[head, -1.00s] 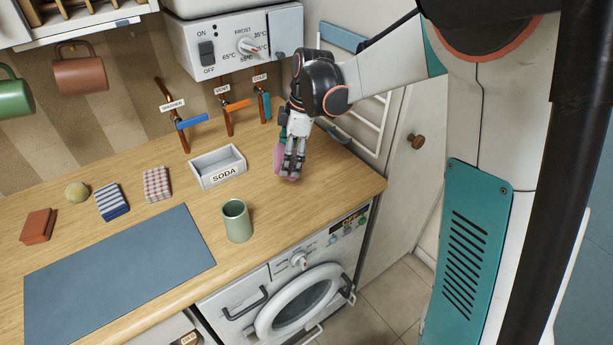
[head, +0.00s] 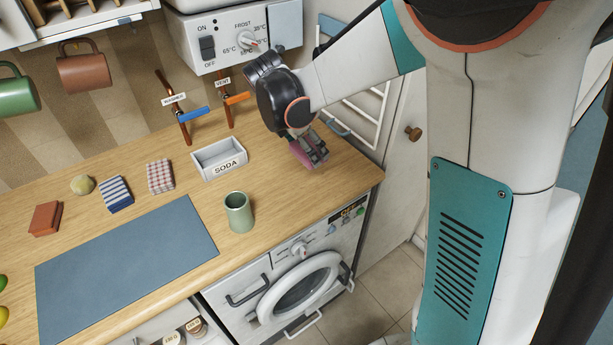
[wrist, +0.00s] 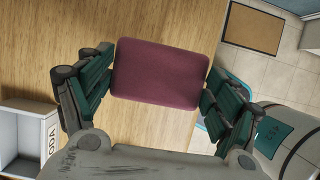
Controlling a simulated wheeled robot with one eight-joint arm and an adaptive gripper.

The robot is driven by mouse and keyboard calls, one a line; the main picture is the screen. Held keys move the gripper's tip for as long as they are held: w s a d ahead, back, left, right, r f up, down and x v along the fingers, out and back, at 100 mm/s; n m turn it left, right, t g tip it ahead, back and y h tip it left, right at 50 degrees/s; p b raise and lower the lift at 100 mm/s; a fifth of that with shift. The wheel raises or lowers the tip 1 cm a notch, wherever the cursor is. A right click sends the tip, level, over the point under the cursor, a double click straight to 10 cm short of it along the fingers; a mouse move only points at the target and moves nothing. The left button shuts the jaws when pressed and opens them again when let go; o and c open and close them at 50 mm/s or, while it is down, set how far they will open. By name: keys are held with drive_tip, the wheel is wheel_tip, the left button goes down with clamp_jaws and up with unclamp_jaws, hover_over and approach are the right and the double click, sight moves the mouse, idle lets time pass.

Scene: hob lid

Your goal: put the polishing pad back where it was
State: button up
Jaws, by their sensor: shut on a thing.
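The polishing pad appears to be the dark pink, rounded rectangular pad (wrist: 160,73) between my fingers. In the wrist view, its two short ends are pinched by my gripper (wrist: 160,78). In the head view, my gripper (head: 312,150) points down over the right end of the wooden counter, right of the SODA box, and the pad (head: 300,154) shows as a pink edge. I cannot tell whether the pad touches the counter.
The white SODA box (head: 219,172) and a green cup (head: 239,212) stand nearby. A red-brown block (head: 46,218), a round yellowish sponge (head: 82,184), a blue striped cloth (head: 116,193) and a checked cloth (head: 160,176) line the left. A blue-grey mat (head: 125,270) lies in front. Pipes (head: 176,115) rise behind.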

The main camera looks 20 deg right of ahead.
sight(298, 159)
wheel_tip(298, 159, down, 10)
drive_tip(key=b, duration=0.2)
drive_tip(key=shift+r+b, duration=0.1)
drive_tip(key=shift+b, duration=0.25)
drive_tip(key=shift+c, duration=0.4)
drive_tip(key=o, duration=1)
drive_tip(key=shift+o, duration=0.2)
drive_tip(key=shift+r, duration=0.1)
drive_tip(key=shift+r, duration=0.1)
drive_tip(key=p+v, duration=0.3)
drive_tip(key=v, duration=0.8)
drive_tip(key=shift+a+r+p, duration=0.25)
drive_tip(key=shift+r+p, duration=0.1)
drive_tip(key=shift+p, duration=0.05)
